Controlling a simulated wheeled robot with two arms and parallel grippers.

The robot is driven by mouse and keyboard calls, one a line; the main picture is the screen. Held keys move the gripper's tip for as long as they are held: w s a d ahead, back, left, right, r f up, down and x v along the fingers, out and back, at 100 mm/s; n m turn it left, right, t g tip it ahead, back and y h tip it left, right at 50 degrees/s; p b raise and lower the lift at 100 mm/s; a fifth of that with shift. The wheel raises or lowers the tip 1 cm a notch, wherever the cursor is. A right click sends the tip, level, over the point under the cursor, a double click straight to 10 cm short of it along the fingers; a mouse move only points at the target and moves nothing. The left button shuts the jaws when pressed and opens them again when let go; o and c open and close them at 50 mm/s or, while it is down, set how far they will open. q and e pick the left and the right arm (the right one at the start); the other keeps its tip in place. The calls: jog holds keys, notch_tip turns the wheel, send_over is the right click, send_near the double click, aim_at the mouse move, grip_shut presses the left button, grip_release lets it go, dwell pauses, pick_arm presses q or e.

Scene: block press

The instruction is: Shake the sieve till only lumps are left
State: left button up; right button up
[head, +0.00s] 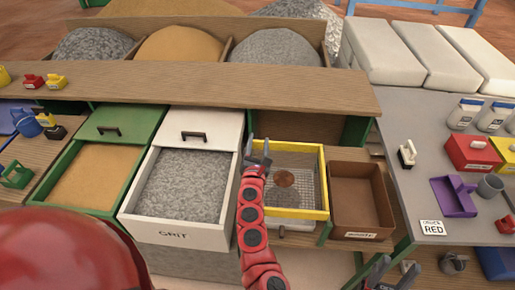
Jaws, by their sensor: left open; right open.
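The sieve is a yellow-framed box (300,213) with a mesh floor in the middle of the head view. A round brown piece (285,178) lies on its mesh. I cannot tell whether finer material lies around it. My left gripper (258,150) is open and empty at the sieve's far left corner, and its red arm passes along the sieve's left side. I cannot tell if it touches the frame. My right gripper (380,272) is open at the bottom edge, in front of the brown box and apart from the sieve; it is partly cut off.
A labelled brown box (362,203) stands right of the sieve. An open white GRIT drawer (180,235) and a green drawer of sand (120,205) lie to the left. A wooden ledge (210,85) runs behind. The grey table (410,200) at right holds bottles, coloured boxes and a mug.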

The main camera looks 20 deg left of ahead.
pick_arm(q)
jog(key=v, duration=1.7)
jog(key=shift+b, duration=0.45)
jog(key=shift+s+d, duration=0.1)
jog(key=shift+s, duration=0.05)
